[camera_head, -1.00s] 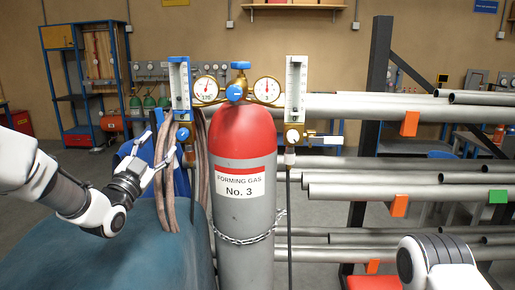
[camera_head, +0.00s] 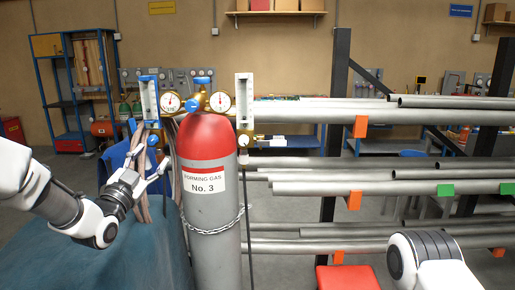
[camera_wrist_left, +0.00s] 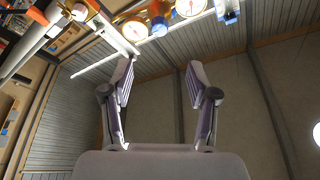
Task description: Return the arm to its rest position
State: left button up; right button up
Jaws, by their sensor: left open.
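My left gripper (camera_head: 152,163) is open, just below the left flowmeter's blue knob (camera_head: 153,140) and beside the brownish hoses (camera_head: 176,185). I see nothing held between its fingers. In the left wrist view my left gripper (camera_wrist_left: 160,72) is also open, its two fingers apart with the ceiling behind. The grey gas cylinder (camera_head: 215,235) with a red top and a "FORMING GAS No. 3" label stands upright right of the gripper. My right arm (camera_head: 430,262) shows at the lower right; its gripper is out of view.
A brass regulator with two gauges (camera_head: 220,101) and two upright flowmeters sits above the cylinder. A chain (camera_head: 212,231) crosses the cylinder. A rack of metal pipes (camera_head: 390,188) fills the right side. A red stool (camera_head: 346,278) stands below it. A blue-green rounded surface (camera_head: 140,255) lies below the left arm.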

pick_arm(q)
notch_tip(320, 180, down, 10)
jog(key=w+a+n+g, duration=0.2)
jog(key=s+d+f+n+g+y+b, duration=0.1)
jog(key=s+f+g+b, duration=0.3)
jog(key=f, duration=0.8)
jog(key=s+f+n+g+y, duration=0.1)
jog(key=s+f+n+g, duration=0.1)
jog(key=s+f, duration=0.75)
jog(key=s+d+f+n+g+y+b, duration=0.1)
jog(key=s+f+g+b, duration=0.15)
jog(key=f, duration=1.25)
jog(key=s+f+n+g+y+b, duration=0.1)
jog(key=s+f+g, duration=0.4)
jog(key=s, duration=1)
jog(key=s+f+n+g+b, duration=0.1)
jog(key=s+f+g, duration=0.4)
jog(key=s+f, duration=0.6)
jog(key=s+n, duration=0.1)
jog(key=s, duration=0.2)
jog(key=shift+s+a+n+y+b, duration=0.25)
jog(key=shift+s+n+y+b, duration=0.15)
pick_arm(e)
notch_tip(320, 180, down, 10)
jog(key=a, duration=0.1)
jog(key=shift+w+r, duration=0.2)
jog(key=shift+w, duration=0.25)
pick_arm(q)
jog(key=shift+w+f, duration=0.1)
